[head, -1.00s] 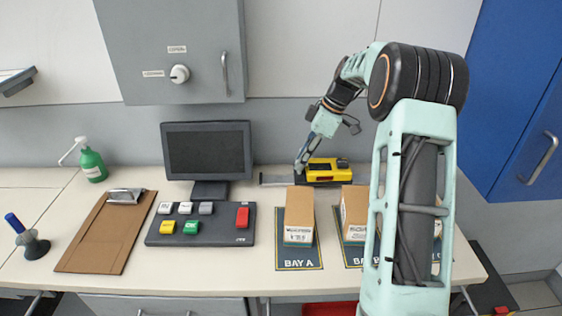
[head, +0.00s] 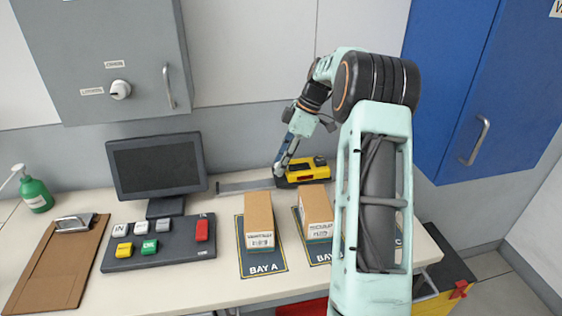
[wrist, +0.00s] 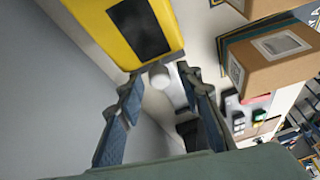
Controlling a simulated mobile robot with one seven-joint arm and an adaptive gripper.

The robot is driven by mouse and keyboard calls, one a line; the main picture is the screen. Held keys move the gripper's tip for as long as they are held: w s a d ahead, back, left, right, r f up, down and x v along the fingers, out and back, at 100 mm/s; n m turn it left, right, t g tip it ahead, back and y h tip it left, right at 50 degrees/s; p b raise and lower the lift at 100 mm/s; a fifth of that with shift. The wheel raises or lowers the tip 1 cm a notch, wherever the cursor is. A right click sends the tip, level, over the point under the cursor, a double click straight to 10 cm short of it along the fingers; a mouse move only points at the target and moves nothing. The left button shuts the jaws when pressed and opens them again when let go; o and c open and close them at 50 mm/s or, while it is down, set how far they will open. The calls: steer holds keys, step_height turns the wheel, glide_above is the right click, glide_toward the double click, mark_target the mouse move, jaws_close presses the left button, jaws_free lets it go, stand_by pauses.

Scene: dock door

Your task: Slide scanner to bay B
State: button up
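The yellow and black scanner (head: 308,170) sits on a grey rail (head: 243,187) at the back of the bench, roughly behind the bay B box. Its yellow body and dark window (wrist: 137,27) fill the upper left of the wrist view. My gripper (head: 281,171) is at the scanner's left end. In the wrist view my gripper (wrist: 160,78) has its fingers apart, with a pale round knob (wrist: 159,75) between the tips; gaps show beside the knob. The bay B mat (head: 318,257) lies under the second box, its label partly hidden by my arm.
A cardboard box (head: 259,222) stands on the bay A mat (head: 262,264), another box (head: 317,215) on bay B. A monitor (head: 158,167) and button panel (head: 158,243) stand left. My arm hides much of bay C. A blue cabinet (head: 480,90) is at right.

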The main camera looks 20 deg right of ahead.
mark_target(297, 166)
steer(key=v, duration=1.2)
steer(key=shift+s, duration=0.1)
stand_by(0.4)
